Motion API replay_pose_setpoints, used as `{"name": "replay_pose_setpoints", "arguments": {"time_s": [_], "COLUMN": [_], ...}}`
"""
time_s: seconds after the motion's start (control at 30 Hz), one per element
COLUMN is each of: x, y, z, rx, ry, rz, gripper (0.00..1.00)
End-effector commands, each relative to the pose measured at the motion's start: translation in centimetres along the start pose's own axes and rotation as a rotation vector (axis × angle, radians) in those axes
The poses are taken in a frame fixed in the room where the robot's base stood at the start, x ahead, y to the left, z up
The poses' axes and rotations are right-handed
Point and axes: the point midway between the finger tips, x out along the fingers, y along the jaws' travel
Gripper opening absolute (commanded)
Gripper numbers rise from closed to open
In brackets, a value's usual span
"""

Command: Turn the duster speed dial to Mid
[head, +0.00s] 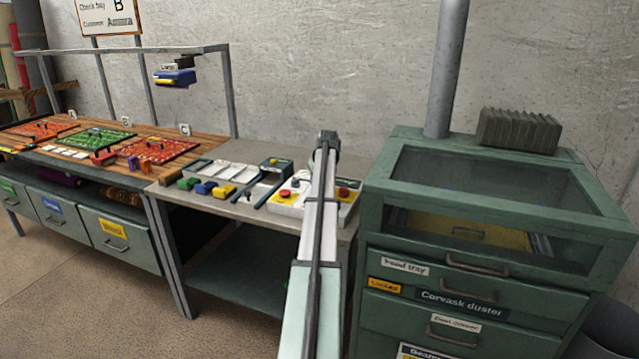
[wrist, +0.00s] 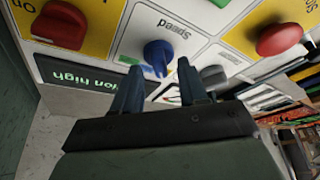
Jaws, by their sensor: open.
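The speed dial is a blue knob (wrist: 158,56) on a white panel marked "Speed", which appears upside down in the wrist view. A small green patch shows beside the knob. My gripper (wrist: 161,66) is open, with one dark finger on each side of the knob and a gap around it; I see no clear contact. The setting the knob points to cannot be read. In the head view the control panel (head: 287,208) sits on the grey bench, partly covered by my arm; my fingers and the dial are hidden there.
A red knob on yellow (wrist: 62,24), a red button (wrist: 278,40) and a grey knob (wrist: 214,76) flank the dial. A dark display (wrist: 88,76) ends in "ion high". The green duster cabinet (head: 480,277) stands right of the bench; colored blocks (head: 205,188) lie left.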

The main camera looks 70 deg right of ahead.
Motion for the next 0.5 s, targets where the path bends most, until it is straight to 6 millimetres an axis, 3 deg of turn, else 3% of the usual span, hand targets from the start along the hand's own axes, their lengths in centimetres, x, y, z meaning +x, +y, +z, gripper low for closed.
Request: {"name": "replay_pose_setpoints", "arguments": {"time_s": [0.47,0.5], "x": [1.00,1.00], "y": [-0.01,-0.01], "z": [0.02,0.02], "rx": [0.000,0.000], "ry": [0.000,0.000], "rz": [0.000,0.000], "gripper": [0.43,0.39]}}
